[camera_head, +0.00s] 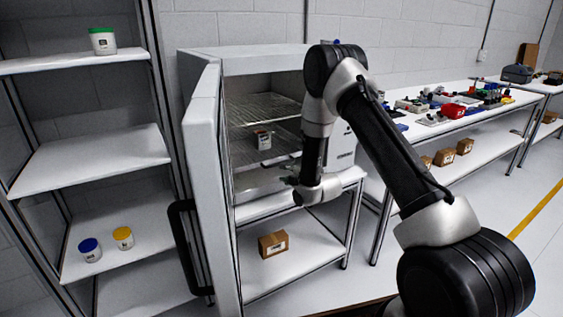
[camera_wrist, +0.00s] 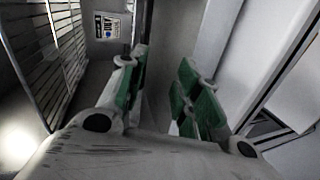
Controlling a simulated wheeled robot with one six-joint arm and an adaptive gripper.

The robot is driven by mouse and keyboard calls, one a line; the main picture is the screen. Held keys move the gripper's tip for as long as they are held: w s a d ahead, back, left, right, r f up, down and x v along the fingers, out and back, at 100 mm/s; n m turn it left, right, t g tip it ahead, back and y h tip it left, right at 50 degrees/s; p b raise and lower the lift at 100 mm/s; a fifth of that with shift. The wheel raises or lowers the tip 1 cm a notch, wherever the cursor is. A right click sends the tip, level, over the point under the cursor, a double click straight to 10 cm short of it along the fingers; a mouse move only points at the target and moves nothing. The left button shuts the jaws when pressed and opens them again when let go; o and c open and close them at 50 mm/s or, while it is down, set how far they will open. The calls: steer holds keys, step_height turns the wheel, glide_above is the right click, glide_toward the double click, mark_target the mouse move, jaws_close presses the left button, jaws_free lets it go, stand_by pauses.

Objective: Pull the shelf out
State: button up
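The open white cabinet (camera_head: 262,62) holds wire shelves, and the upper wire shelf (camera_head: 258,107) shows clearly in the head view. A small white container with a dark label (camera_head: 263,140) stands inside below it. My gripper (camera_head: 291,181) is at the right side of the cabinet's opening, partly hidden by my wrist. In the wrist view my gripper (camera_wrist: 164,78) has its green-padded fingers apart with nothing between them. A wire shelf (camera_wrist: 52,62) lies left of the fingers there, apart from them. A labelled surface (camera_wrist: 107,26) shows beyond.
The cabinet door (camera_head: 205,185) stands open on the left with a black handle. A rack (camera_head: 92,162) with several jars is further left. A cardboard box (camera_head: 273,243) sits on the stand below. A workbench (camera_head: 470,122) with many parts is on the right.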

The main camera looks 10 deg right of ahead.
mark_target(278, 164)
steer(key=shift+n+t, duration=0.4)
steer(key=shift+n, duration=0.4)
steer(key=w+a, duration=0.1)
steer(key=w, duration=0.4)
steer(key=w+a, duration=0.1)
steer(key=w, duration=0.1)
steer(key=shift+w+a+r, duration=0.15)
steer(key=shift+w+a, duration=0.1)
steer(key=shift+a, duration=0.05)
jaws_close()
